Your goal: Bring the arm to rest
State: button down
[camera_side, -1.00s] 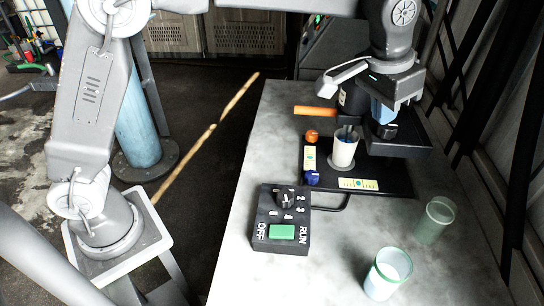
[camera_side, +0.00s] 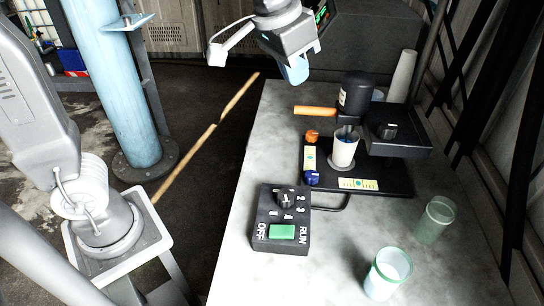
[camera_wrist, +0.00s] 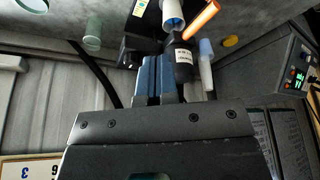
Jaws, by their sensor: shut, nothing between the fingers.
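My gripper (camera_side: 296,74) is up at the top of the side view, above the far end of the table, in the air and clear of everything. Its blue fingers are shut with nothing between them; they also show in the wrist view (camera_wrist: 158,80). The disperser column (camera_side: 357,95) stands on its black base on the table, to the right of my gripper. A white cup (camera_side: 344,149) with a blue-and-white inside stands on the base below the black motor head. An orange handle (camera_side: 316,111) sticks out to the left of the column.
A black control box (camera_side: 281,240) with a dial and green switch sits at the table's front left. Two greenish glasses (camera_side: 388,272) (camera_side: 435,220) stand at the right. A white cone-shaped stack (camera_side: 403,75) is behind the column. A light blue post (camera_side: 112,90) stands left of the table.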

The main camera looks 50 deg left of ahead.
jog(key=s+a+f+n, duration=0.1)
jog(key=s+a+f, duration=0.2)
jog(key=s, duration=0.4)
jog(key=s+a+f+t, duration=0.1)
jog(key=s+a+f, duration=0.3)
jog(key=s, duration=0.4)
jog(key=shift+s+a+f+n+t+y, duration=0.3)
jog(key=shift+a+n, duration=0.1)
jog(key=shift+a, duration=0.35)
